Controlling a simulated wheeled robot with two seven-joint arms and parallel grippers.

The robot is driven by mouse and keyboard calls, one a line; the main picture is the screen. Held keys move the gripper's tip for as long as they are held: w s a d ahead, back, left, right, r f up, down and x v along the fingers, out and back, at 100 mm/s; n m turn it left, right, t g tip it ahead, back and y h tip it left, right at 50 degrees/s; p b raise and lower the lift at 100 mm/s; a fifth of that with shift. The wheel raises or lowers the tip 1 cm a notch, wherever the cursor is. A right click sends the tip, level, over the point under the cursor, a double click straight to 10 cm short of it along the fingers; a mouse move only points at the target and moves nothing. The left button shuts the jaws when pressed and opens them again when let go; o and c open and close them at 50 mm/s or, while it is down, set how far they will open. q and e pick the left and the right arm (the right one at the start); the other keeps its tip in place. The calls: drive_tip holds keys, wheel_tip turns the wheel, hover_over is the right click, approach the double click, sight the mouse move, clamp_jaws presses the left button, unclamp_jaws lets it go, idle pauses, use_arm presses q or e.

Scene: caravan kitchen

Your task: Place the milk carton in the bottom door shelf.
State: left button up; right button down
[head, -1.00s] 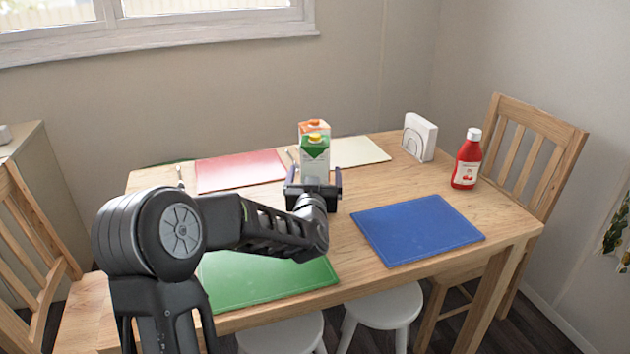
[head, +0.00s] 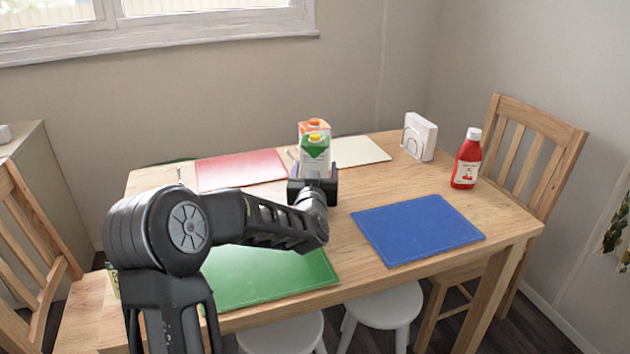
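The gripper body hides the carton's base and most of the fingers. A second carton with an orange top (head: 314,125) stands directly behind it, mostly hidden. My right gripper is out of view. No fridge or door shelf is in view.
The wooden table (head: 445,185) holds a red mat (head: 235,170), a cream mat (head: 358,150), a blue mat (head: 418,228) and a green mat (head: 262,280). A ketchup bottle (head: 466,163) and a white napkin holder (head: 420,137) stand at the right. Chairs and stools surround it.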

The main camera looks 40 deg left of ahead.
use_arm(q)
clamp_jaws()
idle(0.6)
drive_tip(key=shift+r, duration=0.2)
